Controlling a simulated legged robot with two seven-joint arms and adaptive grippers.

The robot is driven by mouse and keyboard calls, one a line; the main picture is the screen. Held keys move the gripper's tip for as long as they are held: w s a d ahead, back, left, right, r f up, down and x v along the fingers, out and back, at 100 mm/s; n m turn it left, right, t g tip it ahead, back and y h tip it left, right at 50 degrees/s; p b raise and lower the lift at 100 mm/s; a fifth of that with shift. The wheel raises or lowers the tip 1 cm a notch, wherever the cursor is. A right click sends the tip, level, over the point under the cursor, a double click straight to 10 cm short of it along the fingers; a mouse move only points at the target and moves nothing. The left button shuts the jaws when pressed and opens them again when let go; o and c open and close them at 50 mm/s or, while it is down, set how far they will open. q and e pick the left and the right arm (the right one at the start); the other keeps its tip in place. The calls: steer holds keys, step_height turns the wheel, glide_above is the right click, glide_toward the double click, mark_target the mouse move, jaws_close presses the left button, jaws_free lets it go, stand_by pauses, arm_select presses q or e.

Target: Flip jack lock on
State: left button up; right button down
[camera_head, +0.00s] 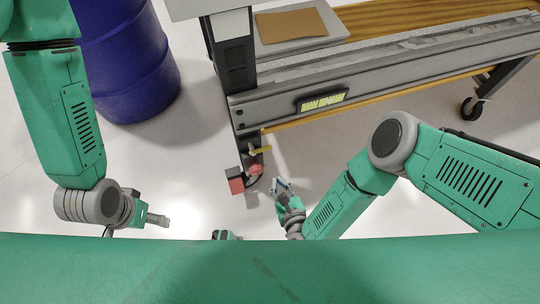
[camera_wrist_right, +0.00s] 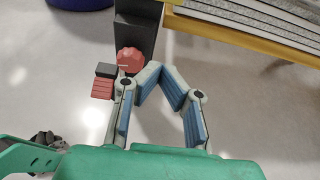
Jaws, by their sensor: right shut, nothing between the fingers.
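The workbench leg (camera_head: 232,62) comes down at the top centre of the head view. At its foot are a red block (camera_head: 236,181) and a red rounded part (camera_head: 256,169), with a short yellow lever (camera_head: 261,150) above them. I cannot tell which part is the jack lock or its state. My right gripper (camera_head: 280,186) is shut and empty, just right of the red parts and apart from them in the head view. In the right wrist view, its fingertips (camera_wrist_right: 160,73) meet right of the red rounded part (camera_wrist_right: 130,60) and red block (camera_wrist_right: 103,88). My left gripper (camera_head: 156,220) hangs at lower left, its fingers too small to judge.
A blue drum (camera_head: 125,60) stands left of the bench leg. The bench's grey rail (camera_head: 390,72) runs to the right, with a caster wheel (camera_head: 470,108) under its far end. A brown board (camera_head: 291,25) lies on the bench. The pale floor around the grippers is clear.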

mark_target(261, 150)
steer(key=b+x, duration=0.4)
steer(key=x, duration=0.6)
steer(key=r, duration=0.1)
steer(key=r+p, duration=0.1)
steer(key=r, duration=0.2)
steer(key=shift+a, duration=0.3)
steer(key=shift+d, duration=0.2)
